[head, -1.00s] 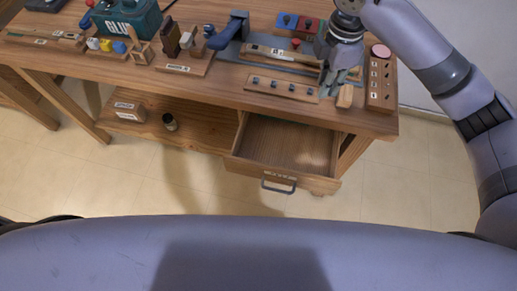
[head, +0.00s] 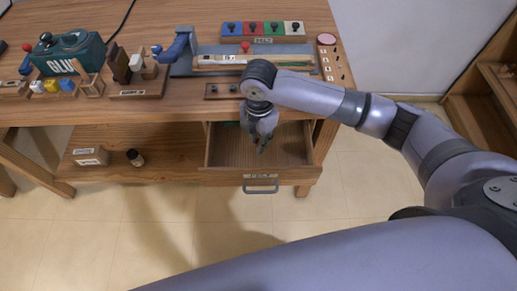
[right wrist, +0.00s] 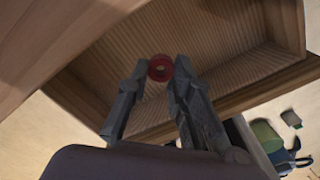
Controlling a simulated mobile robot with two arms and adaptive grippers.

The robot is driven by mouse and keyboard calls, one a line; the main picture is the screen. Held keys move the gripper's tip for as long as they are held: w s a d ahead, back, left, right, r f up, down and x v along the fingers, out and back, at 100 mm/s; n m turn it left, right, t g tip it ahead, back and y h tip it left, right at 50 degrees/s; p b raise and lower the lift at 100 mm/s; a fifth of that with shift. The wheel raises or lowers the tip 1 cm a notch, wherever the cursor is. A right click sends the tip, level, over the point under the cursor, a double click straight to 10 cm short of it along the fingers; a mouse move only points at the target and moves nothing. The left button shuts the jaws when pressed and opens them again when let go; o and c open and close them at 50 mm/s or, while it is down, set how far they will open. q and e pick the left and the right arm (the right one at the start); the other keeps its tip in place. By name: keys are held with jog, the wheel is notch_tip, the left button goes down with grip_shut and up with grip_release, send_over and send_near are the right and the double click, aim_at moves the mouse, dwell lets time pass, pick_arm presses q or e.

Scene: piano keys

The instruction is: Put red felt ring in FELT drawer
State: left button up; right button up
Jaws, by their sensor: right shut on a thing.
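The red felt ring (right wrist: 160,68) shows in the right wrist view between the fingertips of my right gripper (right wrist: 161,66), which is shut on it. In the head view my right gripper (head: 263,143) hangs over the open drawer (head: 228,152), pointing down, and the ring cannot be made out there. The drawer is pulled out under the workbench, its label and metal handle (head: 260,186) on the front. Its wooden floor looks bare where it shows in the right wrist view (right wrist: 225,50). My left gripper is not in view.
The workbench (head: 180,103) carries a teal box (head: 68,50), a small wooden rack (head: 135,72) and a blue clamp tool (head: 177,46). A row of coloured blocks (head: 263,28) stands at the back. A lower shelf (head: 172,150) holds a small labelled box (head: 90,156) and a jar (head: 135,157).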

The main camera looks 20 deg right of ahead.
jog(key=shift+f, duration=2.9)
jog(key=o, duration=0.7)
jog(key=shift+f, duration=0.1)
jog(key=shift+c, duration=0.2)
notch_tip(320, 180, up, 12)
